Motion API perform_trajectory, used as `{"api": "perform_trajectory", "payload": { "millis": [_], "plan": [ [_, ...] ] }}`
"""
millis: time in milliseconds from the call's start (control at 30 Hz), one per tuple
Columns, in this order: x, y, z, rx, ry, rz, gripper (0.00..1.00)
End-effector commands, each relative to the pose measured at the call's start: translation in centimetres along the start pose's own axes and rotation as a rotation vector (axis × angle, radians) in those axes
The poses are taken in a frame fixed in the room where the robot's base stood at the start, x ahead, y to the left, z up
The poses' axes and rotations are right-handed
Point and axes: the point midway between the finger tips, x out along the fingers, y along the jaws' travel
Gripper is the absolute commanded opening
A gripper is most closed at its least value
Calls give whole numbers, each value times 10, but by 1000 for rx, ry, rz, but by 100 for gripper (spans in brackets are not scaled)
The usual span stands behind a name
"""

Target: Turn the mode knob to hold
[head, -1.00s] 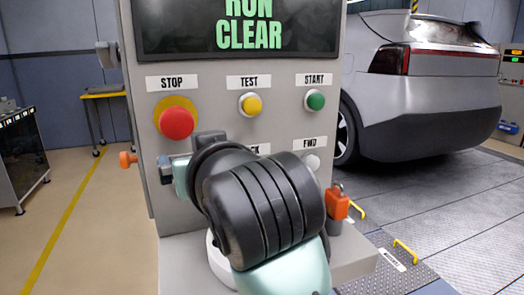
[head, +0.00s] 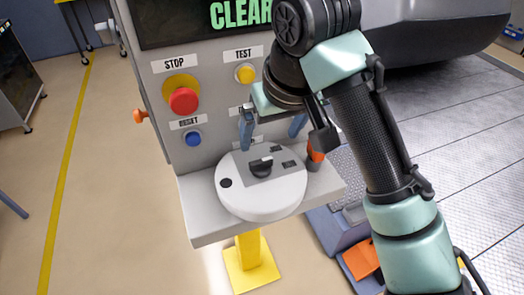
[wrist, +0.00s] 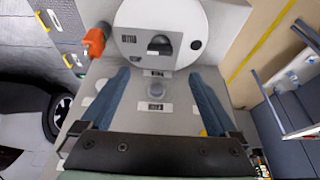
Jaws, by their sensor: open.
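The mode knob (head: 262,166) is a small black knob on a white round housing (head: 238,206), which sits on the grey ledge below the button panel. Small dark labels beside the knob are too small to read. In the wrist view the knob (wrist: 159,44) shows at the top middle, beyond the fingertips. My gripper (head: 272,127) is open with its two blue fingers apart, above and behind the knob, close to the panel face. Nothing shows between the fingers (wrist: 159,76) except the panel and a small round button beyond them. The gripper does not touch the knob.
The grey panel (head: 218,105) carries a red STOP button (head: 183,101), a blue RESET button (head: 193,138) and a yellow TEST button (head: 246,73). An orange padlock-like piece (head: 315,152) stands right of the housing.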

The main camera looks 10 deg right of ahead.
Motion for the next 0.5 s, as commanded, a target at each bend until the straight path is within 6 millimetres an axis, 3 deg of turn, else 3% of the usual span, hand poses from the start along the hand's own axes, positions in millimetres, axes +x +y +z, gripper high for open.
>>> {"api": "perform_trajectory", "payload": {
  "millis": [300, 500],
  "plan": [
    [68, 0, 1, 2, -2, 0, 95],
    [97, 0, 0, 0, 1, 1, 95]
  ]
}}
